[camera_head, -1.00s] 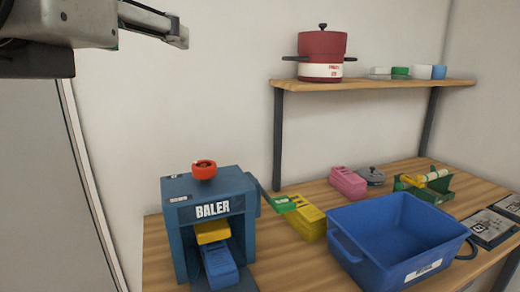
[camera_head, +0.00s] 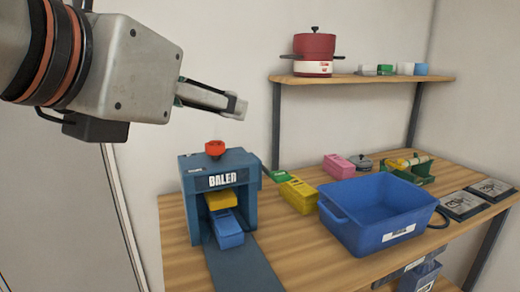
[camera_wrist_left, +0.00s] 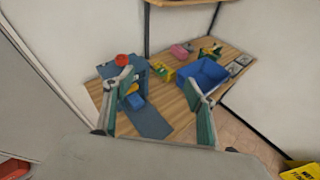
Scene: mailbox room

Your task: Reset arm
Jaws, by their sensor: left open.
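My left gripper (camera_head: 232,104) comes in from the upper left of the head view, raised in the air above and in front of the table. In the left wrist view its two fingers (camera_wrist_left: 163,98) are spread apart with nothing between them. Below it stands the blue baler (camera_head: 187,196) with a red knob (camera_head: 215,148) on top and yellow and blue pieces in its opening. The gripper is clear of the baler. My right gripper is in neither view.
A blue bin (camera_head: 345,232) stands on the wooden table (camera_head: 290,246), with yellow and pink blocks behind it. A shelf (camera_head: 360,79) holds a red pot (camera_head: 314,47). A dark mat (camera_head: 242,266) lies before the baler. A yellow sign (camera_wrist_left: 302,171) shows at lower right.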

